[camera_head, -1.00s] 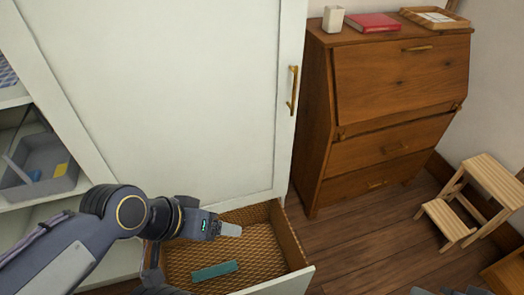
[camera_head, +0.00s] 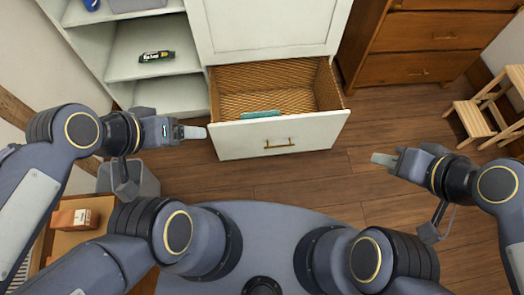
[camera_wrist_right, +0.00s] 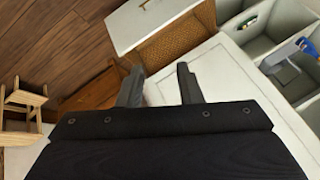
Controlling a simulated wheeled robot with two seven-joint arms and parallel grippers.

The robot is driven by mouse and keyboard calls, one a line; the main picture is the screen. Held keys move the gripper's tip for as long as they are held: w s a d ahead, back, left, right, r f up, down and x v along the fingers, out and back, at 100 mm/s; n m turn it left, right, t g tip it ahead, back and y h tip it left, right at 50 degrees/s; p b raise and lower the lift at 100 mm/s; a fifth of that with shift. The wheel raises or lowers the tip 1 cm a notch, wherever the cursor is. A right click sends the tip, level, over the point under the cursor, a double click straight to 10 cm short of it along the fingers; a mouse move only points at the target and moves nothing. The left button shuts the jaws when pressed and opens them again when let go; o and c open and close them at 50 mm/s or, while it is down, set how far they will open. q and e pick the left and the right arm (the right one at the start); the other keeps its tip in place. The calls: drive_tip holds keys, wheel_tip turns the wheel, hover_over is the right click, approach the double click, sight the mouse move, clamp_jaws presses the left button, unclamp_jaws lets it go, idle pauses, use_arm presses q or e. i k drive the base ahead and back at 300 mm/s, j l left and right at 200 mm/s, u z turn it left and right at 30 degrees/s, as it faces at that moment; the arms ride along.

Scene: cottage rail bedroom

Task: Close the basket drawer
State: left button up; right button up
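The basket drawer (camera_head: 230,141) stands pulled out at the bottom of the white wardrobe, with a white front, a brass handle (camera_head: 278,144) and a woven lining. A teal flat object (camera_head: 260,114) lies inside it. The drawer also shows in the right wrist view (camera_wrist_right: 135,24). My left gripper (camera_head: 197,132) is just left of the drawer front, apart from it in the picture; its finger gap is hidden. My right gripper (camera_head: 384,160) is right of the drawer over the floor, apart from it. In the right wrist view its fingers (camera_wrist_right: 158,84) are spread and empty.
White shelves (camera_head: 155,69) with a small dark-green item (camera_head: 156,56) are left of the drawer. A wooden dresser (camera_head: 420,42) and a step stool (camera_head: 478,112) are at the right. A grey bin (camera_head: 145,180) stands at the lower left. Wooden floor (camera_head: 300,178) before the drawer is clear.

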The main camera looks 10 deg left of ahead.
sight(306, 91)
drive_tip(key=l+u, duration=0.35)
drive_tip(key=i+l+u, duration=0.1)
drive_tip(key=u, duration=0.25)
drive_tip(key=l+u, duration=0.35)
